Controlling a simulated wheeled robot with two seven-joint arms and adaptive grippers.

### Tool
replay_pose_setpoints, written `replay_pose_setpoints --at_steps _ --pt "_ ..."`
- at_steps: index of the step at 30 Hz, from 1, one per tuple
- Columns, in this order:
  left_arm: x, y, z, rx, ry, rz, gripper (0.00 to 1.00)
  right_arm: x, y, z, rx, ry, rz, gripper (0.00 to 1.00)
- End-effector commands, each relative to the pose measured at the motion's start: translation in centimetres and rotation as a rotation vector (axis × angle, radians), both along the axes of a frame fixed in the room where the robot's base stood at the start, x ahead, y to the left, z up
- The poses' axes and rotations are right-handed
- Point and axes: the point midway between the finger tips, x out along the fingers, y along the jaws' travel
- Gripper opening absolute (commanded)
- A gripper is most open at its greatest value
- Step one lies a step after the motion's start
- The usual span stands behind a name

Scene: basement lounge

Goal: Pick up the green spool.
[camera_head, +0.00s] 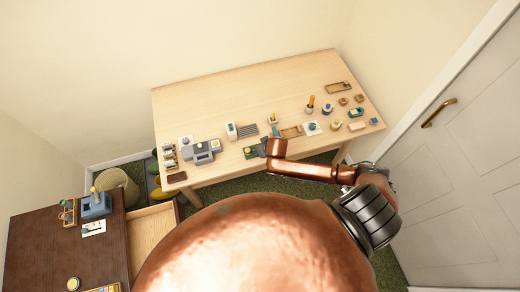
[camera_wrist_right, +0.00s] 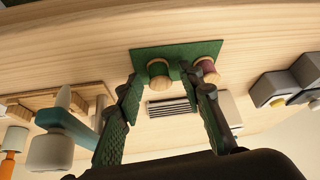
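The green spool (camera_wrist_right: 158,69), with pale wooden ends, stands on a small green mat (camera_wrist_right: 181,50) in the right wrist view. A maroon spool (camera_wrist_right: 204,68) stands beside it on the same mat. My right gripper (camera_wrist_right: 162,82) is open, its dark green fingers apart and nothing held. The green spool lies between and just beyond the fingertips, and the right fingertip is close to the maroon spool. Contact cannot be told. In the head view my right gripper (camera_head: 263,147) is over the front edge of the light wooden table (camera_head: 230,97), hiding part of the mat. My left gripper is not in view.
In the wrist view a dark slatted piece (camera_wrist_right: 170,107) lies behind the spools. Grey boxes (camera_wrist_right: 275,88) stand at right, and a white-and-teal tool (camera_wrist_right: 62,135) at left. In the head view the table's back half is clear; a dark desk (camera_head: 45,245) is at lower left.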

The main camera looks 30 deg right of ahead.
Motion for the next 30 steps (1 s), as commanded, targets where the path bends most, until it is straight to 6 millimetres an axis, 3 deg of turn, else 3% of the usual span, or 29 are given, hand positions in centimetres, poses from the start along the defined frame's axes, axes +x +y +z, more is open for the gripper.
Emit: replay_pose_setpoints --at_steps 10,20,27,30 --pt "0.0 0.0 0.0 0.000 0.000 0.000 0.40 0.0 0.0 0.0 -0.001 0.000 0.000 0.09" --pt "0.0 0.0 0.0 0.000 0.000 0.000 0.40 0.0 0.0 0.3 -0.001 0.000 0.000 0.09" --pt "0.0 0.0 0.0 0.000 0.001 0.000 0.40 0.1 0.0 3.0 0.002 -0.003 -0.001 0.09" --pt "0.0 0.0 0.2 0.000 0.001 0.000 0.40 -1.5 0.9 5.0 0.005 0.000 0.002 0.09"
